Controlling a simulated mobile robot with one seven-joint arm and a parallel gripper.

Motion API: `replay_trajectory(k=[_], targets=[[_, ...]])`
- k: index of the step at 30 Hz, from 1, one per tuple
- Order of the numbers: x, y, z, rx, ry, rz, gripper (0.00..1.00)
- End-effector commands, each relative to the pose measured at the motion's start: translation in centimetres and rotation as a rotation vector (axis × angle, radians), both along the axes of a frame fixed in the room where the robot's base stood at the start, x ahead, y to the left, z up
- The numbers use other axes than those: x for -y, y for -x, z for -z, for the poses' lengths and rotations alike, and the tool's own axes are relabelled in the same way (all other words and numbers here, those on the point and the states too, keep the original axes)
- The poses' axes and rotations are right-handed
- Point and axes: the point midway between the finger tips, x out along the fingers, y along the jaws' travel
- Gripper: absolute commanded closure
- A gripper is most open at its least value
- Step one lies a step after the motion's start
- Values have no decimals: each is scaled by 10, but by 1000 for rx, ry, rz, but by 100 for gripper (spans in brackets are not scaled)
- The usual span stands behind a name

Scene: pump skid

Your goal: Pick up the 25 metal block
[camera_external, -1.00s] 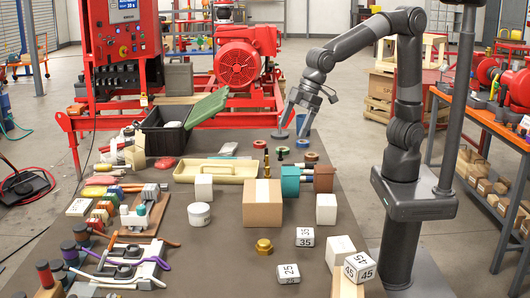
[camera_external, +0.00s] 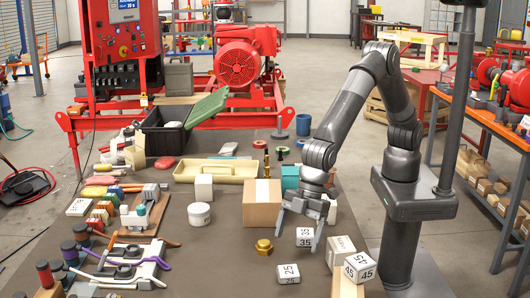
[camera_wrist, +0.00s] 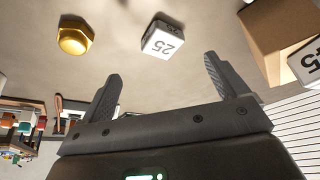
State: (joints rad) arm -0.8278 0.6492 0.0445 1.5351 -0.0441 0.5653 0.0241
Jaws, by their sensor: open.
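The open fingers also show in the wrist view (camera_wrist: 161,68). I cannot tell the exact height of the fingers above the table.
The 45 block (camera_external: 360,266) and a pale box (camera_external: 341,251) stand on the right. A cardboard box (camera_external: 262,203) is behind the nut.

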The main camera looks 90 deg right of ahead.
Motion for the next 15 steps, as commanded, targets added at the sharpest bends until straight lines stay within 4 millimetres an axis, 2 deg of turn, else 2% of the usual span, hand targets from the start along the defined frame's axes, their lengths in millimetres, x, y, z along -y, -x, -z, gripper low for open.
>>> replay_trajectory(k=[3,11,15], targets=[[-5,-5,19,-1,2,0,9],[-12,-9,37,-1,1,0,9],[-19,-12,55,-2,2,0,9]])
